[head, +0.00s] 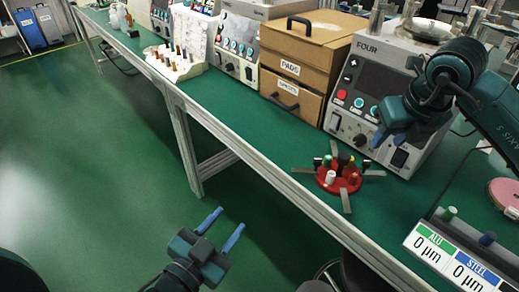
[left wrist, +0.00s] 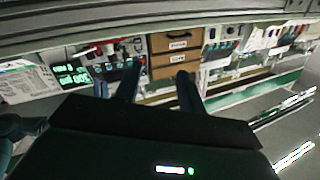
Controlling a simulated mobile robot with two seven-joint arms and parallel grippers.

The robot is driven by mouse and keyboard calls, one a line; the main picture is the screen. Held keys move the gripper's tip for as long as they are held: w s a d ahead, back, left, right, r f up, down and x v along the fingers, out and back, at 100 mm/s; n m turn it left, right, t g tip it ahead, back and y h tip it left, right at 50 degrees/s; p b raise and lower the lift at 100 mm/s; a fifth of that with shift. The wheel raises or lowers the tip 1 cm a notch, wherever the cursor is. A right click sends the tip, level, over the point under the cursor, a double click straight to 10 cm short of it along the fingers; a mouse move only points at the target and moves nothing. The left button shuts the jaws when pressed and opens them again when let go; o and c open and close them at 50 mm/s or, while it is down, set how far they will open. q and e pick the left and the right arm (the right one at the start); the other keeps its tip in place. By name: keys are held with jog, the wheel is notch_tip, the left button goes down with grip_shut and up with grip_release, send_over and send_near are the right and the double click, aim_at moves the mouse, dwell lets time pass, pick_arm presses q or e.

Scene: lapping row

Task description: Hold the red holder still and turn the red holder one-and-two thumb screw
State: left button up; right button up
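The red holder (head: 346,185) is a round red base with flat grey arms sticking out, lying on the green bench near its front edge. Several small knobs stand on it, among them a white one (head: 330,177) and dark ones. I cannot tell which pair the one-and-two thumb screw joins. My left gripper (head: 227,222) is open and empty, off the bench over the floor, left of and nearer than the holder. Its two fingers also show apart in the left wrist view (left wrist: 158,85). My right gripper (head: 394,138) hangs empty right of and above the holder, its blue fingertips apart.
Behind the holder stand a machine marked FOUR (head: 372,85) and brown drawers (head: 305,60). A display marked ALU and STEEL (head: 450,258) and a pink disc (head: 508,192) are at the right. A white rack (head: 177,66) stands farther left. The bench left of the holder is clear.

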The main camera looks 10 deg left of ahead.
pick_arm(q)
jog(key=w+d+r+m+t+h, duration=0.1)
jog(key=w+d+r+m+h, duration=0.2)
jog(key=m, duration=0.4)
jog(key=w+r+m+h, duration=0.3)
jog(key=w+m+h, duration=0.1)
jog(key=m, duration=0.3)
jog(key=m+g+h, duration=0.1)
jog(key=m+g, duration=1.4)
jog(key=m, duration=1.6)
send_near(303, 170)
jog(key=x, duration=1)
jog(key=shift+w, duration=0.1)
grip_shut()
